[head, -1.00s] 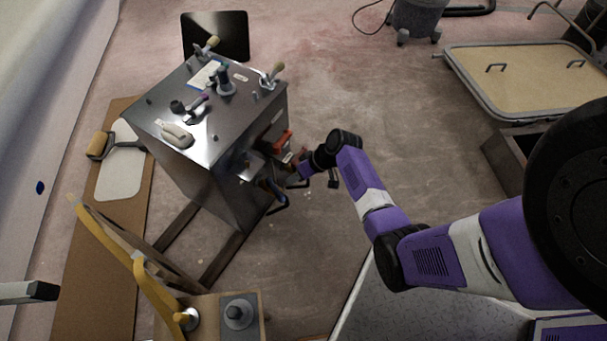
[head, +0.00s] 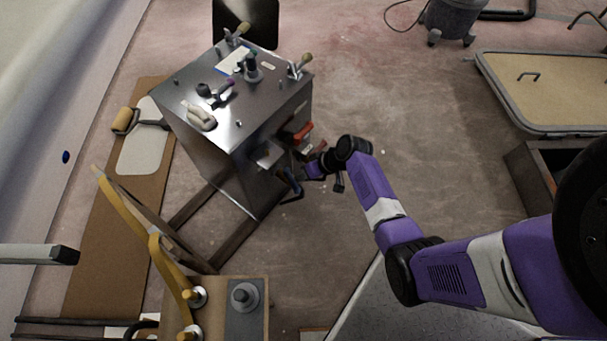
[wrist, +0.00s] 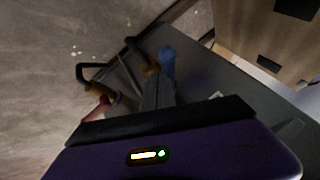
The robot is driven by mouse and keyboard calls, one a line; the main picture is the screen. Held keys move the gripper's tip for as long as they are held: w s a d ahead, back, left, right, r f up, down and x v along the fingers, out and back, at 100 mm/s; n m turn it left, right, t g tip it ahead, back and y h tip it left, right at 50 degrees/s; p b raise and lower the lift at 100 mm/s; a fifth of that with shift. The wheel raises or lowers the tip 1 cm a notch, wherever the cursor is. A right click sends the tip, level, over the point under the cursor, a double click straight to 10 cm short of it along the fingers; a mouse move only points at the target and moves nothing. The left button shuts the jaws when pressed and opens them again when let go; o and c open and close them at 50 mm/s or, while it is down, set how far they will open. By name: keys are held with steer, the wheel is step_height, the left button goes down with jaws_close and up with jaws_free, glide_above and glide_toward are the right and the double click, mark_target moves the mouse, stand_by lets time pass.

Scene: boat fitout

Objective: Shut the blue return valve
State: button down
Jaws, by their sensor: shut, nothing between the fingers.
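The blue return valve's handle (head: 291,180) sticks out low on the near right side of the steel cabinet (head: 215,165). In the head view it slants down to the right. My gripper (head: 306,172) is shut and empty beside it, just to its right. In the wrist view the blue handle end (wrist: 167,62) shows ahead of my gripper (wrist: 158,92), close to the fingers, with a brass-coloured fitting left of it. I cannot tell whether the fingers touch the handle. The valve body is partly hidden by my gripper.
A red handle (head: 302,132) sits higher on the same cabinet side; several levers stand on its top. A beige panel (head: 545,90) and open floor lie to the right.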

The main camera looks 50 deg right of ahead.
mark_target(291, 183)
steer(key=shift+a, duration=0.15)
steer(key=a+m+h+p, duration=0.1)
steer(key=m+p, duration=0.2)
steer(key=shift+a+r+h, duration=0.2)
steer(key=shift+a+h, duration=0.15)
steer(key=shift+h, duration=0.05)
steer(key=m+p, duration=0.1)
steer(key=a+m+h+p, duration=0.1)
steer(key=shift+w+a+m+h, duration=0.2)
steer(key=shift+w+m+h, duration=0.1)
steer(key=shift+w, duration=0.05)
steer(key=shift+w+a+f+p, duration=0.15)
steer(key=shift+w+a+p, duration=0.2)
steer(key=shift+w+a, duration=0.35)
steer(key=shift+w+a+f+p, duration=0.1)
steer(key=shift+w+a+p, duration=0.2)
steer(key=shift+w+a, duration=0.35)
steer(key=shift+w, duration=0.15)
